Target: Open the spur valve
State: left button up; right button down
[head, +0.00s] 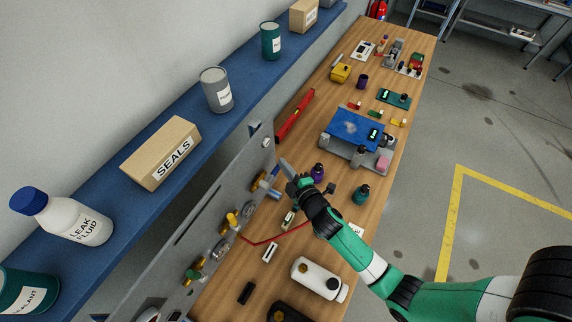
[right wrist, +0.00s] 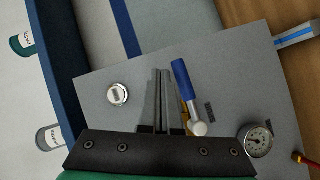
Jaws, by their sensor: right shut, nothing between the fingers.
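The grey upright panel (head: 207,215) carries several valves. One with a blue lever (right wrist: 182,82) and a pale round hub shows in the right wrist view, with some yellow metal behind it. The blue lever also shows in the head view (head: 274,182). My right gripper (head: 285,164) is shut and empty in front of the panel. In the right wrist view its fingers (right wrist: 161,74) lie together just left of the blue lever, apparently apart from it. My left gripper is out of view.
A gauge (right wrist: 257,140) and a round white fitting (right wrist: 117,94) are on the panel. Yellow (head: 232,220) and green (head: 193,275) valves lie further along. A blue shelf (head: 125,205) with containers runs above. The wooden bench (head: 228,284) holds a white canister (head: 317,278) and tools.

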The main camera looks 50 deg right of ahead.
jog(key=s+d+r+p, duration=0.1)
jog(key=s+r+p, duration=0.6)
jog(key=s+r, duration=0.2)
jog(key=shift+r, duration=0.25)
dwell(0.4)
